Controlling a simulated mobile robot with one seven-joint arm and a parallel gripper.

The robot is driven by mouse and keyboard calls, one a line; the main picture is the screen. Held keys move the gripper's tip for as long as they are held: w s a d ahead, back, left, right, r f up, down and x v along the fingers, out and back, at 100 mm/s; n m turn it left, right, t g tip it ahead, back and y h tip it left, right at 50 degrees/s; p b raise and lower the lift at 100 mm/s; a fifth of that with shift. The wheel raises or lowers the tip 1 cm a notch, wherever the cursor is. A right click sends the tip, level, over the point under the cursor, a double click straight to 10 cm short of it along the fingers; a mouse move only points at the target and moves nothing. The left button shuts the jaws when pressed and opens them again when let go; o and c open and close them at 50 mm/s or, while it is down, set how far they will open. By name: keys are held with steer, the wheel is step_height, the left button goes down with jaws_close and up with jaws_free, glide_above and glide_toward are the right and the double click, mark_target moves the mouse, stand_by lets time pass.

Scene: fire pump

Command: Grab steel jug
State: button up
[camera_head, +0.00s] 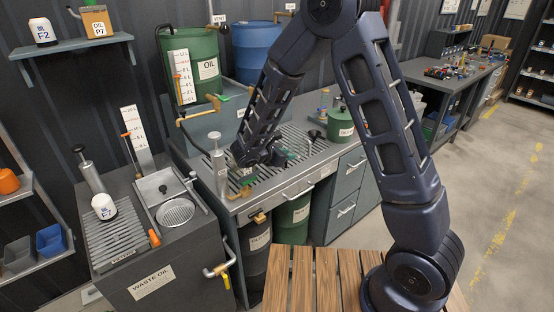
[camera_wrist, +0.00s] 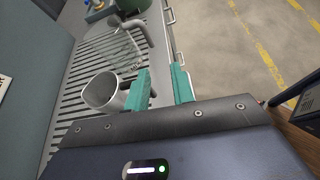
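A round, open-topped steel jug (camera_wrist: 101,92) stands on the slatted grey bench top in the wrist view. I look down at it at a slant, and its mouth faces up and left. My gripper (camera_wrist: 160,72) has two teal fingers, apart with nothing visible held between them. The left finger overlaps the jug's right side in the picture; whether they touch I cannot tell. In the head view my gripper is low over the left part of the slatted bench, and the arm mostly hides the jug's area.
A grey curved-necked object (camera_wrist: 140,27) and a clear vessel (camera_wrist: 124,50) stand beyond the jug. A green lidded can (camera_head: 340,125) is on the bench's right part. A tall steel cylinder (camera_head: 217,168) stands at its left edge. The floor (camera_wrist: 245,50) at right is clear.

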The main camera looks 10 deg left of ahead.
steer(key=a+f+n, duration=0.1)
steer(key=a+f+n+t, duration=0.1)
steer(key=a, duration=0.1)
steer(key=s+a+f+y, duration=0.1)
steer(key=a+f, duration=0.1)
steer(key=shift+a+n+t, duration=0.1)
steer(key=shift+n+t, duration=0.2)
steer(key=shift+n, duration=0.1)
steer(key=shift+x, duration=5.35)
steer(key=shift+s, duration=0.1)
jaws_close()
